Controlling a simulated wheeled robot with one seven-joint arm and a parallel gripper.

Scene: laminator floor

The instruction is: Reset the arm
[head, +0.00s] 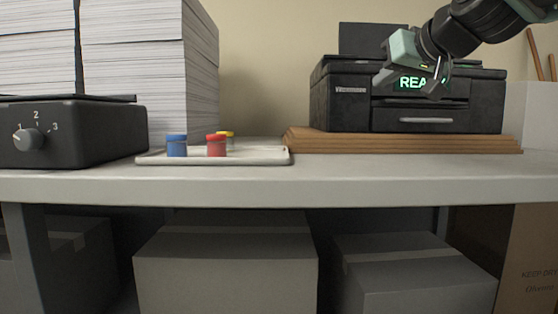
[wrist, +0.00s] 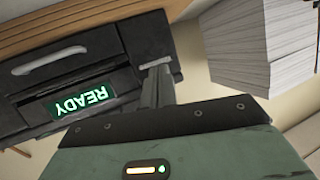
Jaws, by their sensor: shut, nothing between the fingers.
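My arm (head: 468,33) reaches in from the upper right of the head view. My gripper (head: 384,78) hangs in front of the black laminator (head: 340,107), above the shelf and apart from the wooden board. Its pale green hand covers part of the laminator's front and lid. In the wrist view my gripper (wrist: 157,66) is shut and empty, its fingers together. The laminator (wrist: 25,95) lies behind it there, tilted in the picture, with a green READY display (wrist: 82,102) lit. I see no contact between gripper and laminator.
A wooden board (head: 400,144) carries the laminator. A white tray (head: 270,158) holds blue, red and yellow-topped pots. Paper stacks (head: 150,65) and a black dial box (head: 85,130) stand left. The grey shelf front (head: 350,185) is clear. Boxes (head: 225,265) lie below.

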